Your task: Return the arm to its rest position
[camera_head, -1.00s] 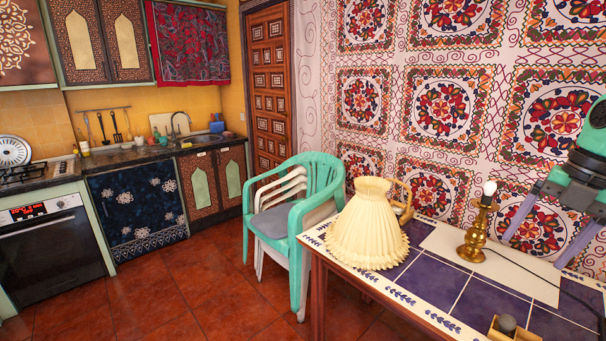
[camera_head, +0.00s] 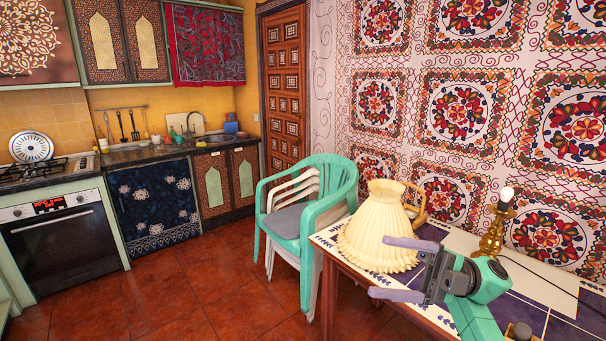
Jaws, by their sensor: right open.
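My right gripper (camera_head: 397,268) is in the lower right of the head view, in front of the tiled table (camera_head: 529,318). Its two purple-grey fingers are spread apart and point left, with nothing between them. The upper finger overlaps the lower right of the cream pleated lampshade (camera_head: 370,232) in the picture; whether they touch cannot be told. My green and dark wrist and forearm run to the bottom edge and cover part of the table top. My left gripper does not show.
A brass lamp base with a bulb (camera_head: 495,226) stands at the table's right, its cable running right. A small box with a dark ball (camera_head: 521,331) is at the bottom edge. Stacked green and white chairs (camera_head: 316,213) stand left of the table. Red floor (camera_head: 200,295) is clear further left.

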